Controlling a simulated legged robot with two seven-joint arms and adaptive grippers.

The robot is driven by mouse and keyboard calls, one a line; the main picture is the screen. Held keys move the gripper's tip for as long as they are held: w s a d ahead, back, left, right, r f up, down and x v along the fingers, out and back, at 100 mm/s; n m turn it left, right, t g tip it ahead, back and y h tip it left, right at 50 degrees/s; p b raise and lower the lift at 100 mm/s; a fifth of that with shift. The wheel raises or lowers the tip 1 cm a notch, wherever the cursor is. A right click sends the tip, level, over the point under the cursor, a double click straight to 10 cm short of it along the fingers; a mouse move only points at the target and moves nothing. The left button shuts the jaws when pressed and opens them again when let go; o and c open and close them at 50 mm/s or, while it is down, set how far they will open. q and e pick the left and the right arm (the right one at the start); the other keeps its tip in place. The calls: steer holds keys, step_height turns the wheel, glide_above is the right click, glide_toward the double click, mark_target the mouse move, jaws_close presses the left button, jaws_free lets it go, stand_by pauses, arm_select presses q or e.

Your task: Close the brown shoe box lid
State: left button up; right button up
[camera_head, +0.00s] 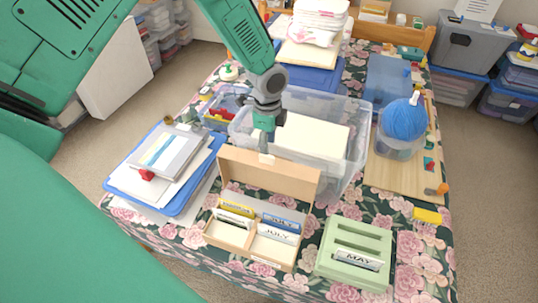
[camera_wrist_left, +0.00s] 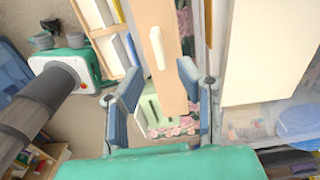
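The brown shoe box (camera_head: 248,254) sits near the front edge of the flowered table, holding several labelled card stacks. Its brown lid (camera_head: 270,178) is hinged up at the back edge and stands open. In the left wrist view the lid (camera_wrist_left: 163,85) shows between the fingers, with a pale tab on it. My left gripper (camera_head: 265,147) comes down from above, just behind the lid's upper edge. Its blue-grey fingers (camera_wrist_left: 158,95) are spread apart in the wrist view. I cannot tell whether they touch the lid. My right gripper is not in view.
A clear bin (camera_head: 345,160) stands close behind the lid. A green slotted holder (camera_head: 352,270) is right of the shoe box. A blue tray with papers (camera_head: 160,206) lies to the left. A blue yarn ball (camera_head: 404,120) sits in a tub at the right.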

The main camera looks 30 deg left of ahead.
mark_target(267, 156)
arm_select(q)
steer(key=f, duration=0.5)
steer(key=shift+a+f, duration=0.3)
steer(key=shift+f, duration=0.1)
steer(key=shift+d, duration=0.2)
jaws_close()
